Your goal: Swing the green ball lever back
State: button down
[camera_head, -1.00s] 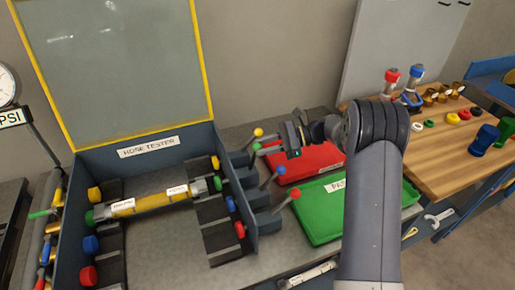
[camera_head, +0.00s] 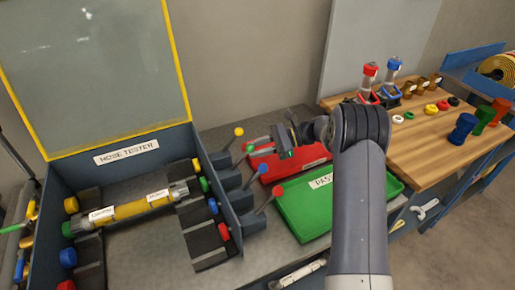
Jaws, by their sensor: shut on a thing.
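The hose tester (camera_head: 124,152) is a grey case with an open, yellow-edged lid. Ball-tipped levers stand along its right side: yellow (camera_head: 238,132), green (camera_head: 250,147), blue (camera_head: 263,169) and red (camera_head: 277,192). My gripper (camera_head: 255,146) reaches in from the right and is shut on the green ball lever's end, between the yellow and blue levers. A yellow hose (camera_head: 133,207) lies clamped inside the case.
A red tray (camera_head: 262,164) lies beneath my gripper, with a green tray (camera_head: 308,213) in front of it. The blue and red levers stand close in front of my gripper. A wooden table (camera_head: 425,153) at right holds several coloured fittings.

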jog(key=shift+s+f, duration=0.2)
jog(key=shift+f, duration=0.4)
jog(key=c, duration=1.5)
grip_release()
jog(key=shift+a, duration=0.1)
jog(key=o, duration=0.3)
jog(key=shift+w+r, duration=0.1)
jog(key=shift+r, duration=0.15)
jog(key=shift+o, duration=0.2)
jog(key=b+v, duration=0.1)
jog(key=v, duration=0.9)
jog(key=shift+d+b, duration=0.3)
jog(key=shift+d, duration=0.1)
jog(key=shift+r, duration=0.1)
